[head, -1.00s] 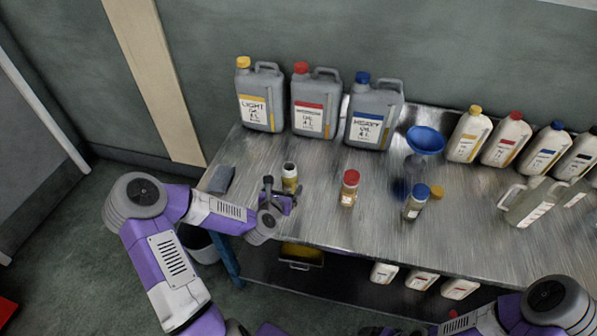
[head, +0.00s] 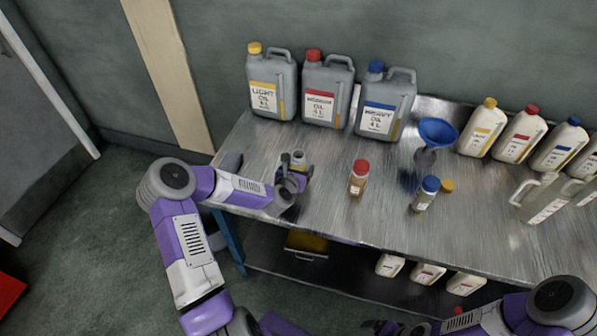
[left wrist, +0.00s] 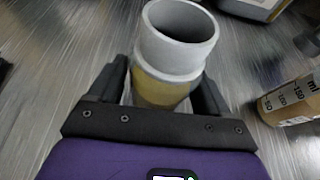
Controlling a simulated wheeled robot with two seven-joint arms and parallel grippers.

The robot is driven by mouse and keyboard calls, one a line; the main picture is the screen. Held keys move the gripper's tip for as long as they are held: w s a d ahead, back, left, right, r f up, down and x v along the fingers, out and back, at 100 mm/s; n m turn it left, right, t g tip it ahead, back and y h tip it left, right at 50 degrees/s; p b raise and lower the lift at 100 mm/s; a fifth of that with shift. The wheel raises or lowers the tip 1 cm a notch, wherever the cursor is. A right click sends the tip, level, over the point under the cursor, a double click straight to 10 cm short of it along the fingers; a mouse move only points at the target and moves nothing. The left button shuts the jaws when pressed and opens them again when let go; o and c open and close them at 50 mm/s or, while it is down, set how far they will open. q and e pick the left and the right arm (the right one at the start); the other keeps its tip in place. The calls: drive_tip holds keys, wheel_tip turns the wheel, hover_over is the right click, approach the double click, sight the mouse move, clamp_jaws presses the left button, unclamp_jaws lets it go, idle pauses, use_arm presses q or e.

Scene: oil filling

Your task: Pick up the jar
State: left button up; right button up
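An open, uncapped jar (head: 299,158) with a grey-white neck and a yellowish body stands at the left part of the metal table. In the left wrist view the jar (left wrist: 168,55) is between the fingers of my left gripper (left wrist: 163,88). The fingers flank it closely, with a thin gap showing on the left side; the right finger looks very near or touching. In the head view my left gripper (head: 297,172) is around the jar's lower part, hiding its base. My right gripper (head: 390,327) is only partly visible at the bottom edge; its fingers are unclear.
A red-capped jar (head: 358,177) and a blue-capped jar (head: 425,194) stand to the right, with a loose yellow cap (head: 447,186). A blue funnel (head: 437,132) is farther back. Large grey cans (head: 318,92) line the back; white bottles (head: 519,137) stand right.

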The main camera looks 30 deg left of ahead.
use_arm(q)
drive_tip(key=c, duration=0.7)
drive_tip(key=shift+c, duration=0.8)
drive_tip(key=shift+r, duration=0.15)
